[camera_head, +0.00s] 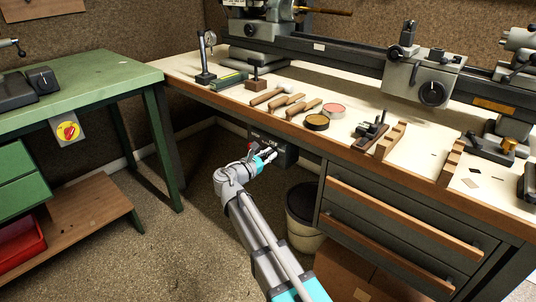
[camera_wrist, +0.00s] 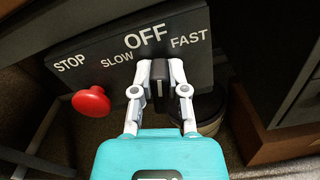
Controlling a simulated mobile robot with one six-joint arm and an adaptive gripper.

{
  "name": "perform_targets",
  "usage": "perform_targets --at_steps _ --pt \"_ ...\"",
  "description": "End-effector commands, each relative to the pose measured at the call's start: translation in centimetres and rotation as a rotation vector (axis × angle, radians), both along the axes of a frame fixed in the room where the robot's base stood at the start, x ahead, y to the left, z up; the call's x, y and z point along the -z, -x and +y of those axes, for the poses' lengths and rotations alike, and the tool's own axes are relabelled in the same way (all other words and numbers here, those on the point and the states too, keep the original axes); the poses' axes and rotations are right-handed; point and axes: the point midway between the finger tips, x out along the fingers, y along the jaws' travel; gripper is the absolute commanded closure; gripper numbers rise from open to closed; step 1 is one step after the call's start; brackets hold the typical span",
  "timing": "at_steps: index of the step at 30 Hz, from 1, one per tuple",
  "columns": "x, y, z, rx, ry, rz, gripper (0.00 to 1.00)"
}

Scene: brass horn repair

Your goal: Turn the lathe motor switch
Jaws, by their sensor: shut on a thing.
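The lathe motor switch is a black knob (camera_wrist: 159,74) on a dark panel (camera_wrist: 215,72) marked SLOW, OFF and FAST. The knob stands upright below the word OFF. My gripper (camera_wrist: 161,92) is shut on the knob, with one finger on each side of it. In the head view the panel (camera_head: 287,153) hangs under the front edge of the lathe bench, and my gripper (camera_head: 269,155) reaches it, hiding the knob there. A red STOP button (camera_wrist: 91,102) sits on the panel to the left of the knob.
The lathe bench (camera_head: 225,98) carries wooden-handled tools, tins and fixtures. A bin (camera_head: 303,230) stands below the panel, beside the drawers (camera_head: 385,225). Open floor lies between the benches.

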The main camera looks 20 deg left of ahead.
Motion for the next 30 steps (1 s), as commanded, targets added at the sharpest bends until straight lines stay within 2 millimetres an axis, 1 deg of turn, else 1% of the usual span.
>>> perform_targets --at_steps 9,15,21,30 --pt "0.16 0.08 -0.25 -0.002 -0.233 -0.097 1.00" --pt "0.24 0.11 -0.38 -0.002 -0.340 -0.140 1.00" --pt "0.28 0.13 -0.44 -0.002 -0.396 -0.163 1.00" --pt "0.28 0.10 -0.46 -0.002 -0.407 -0.168 1.00"
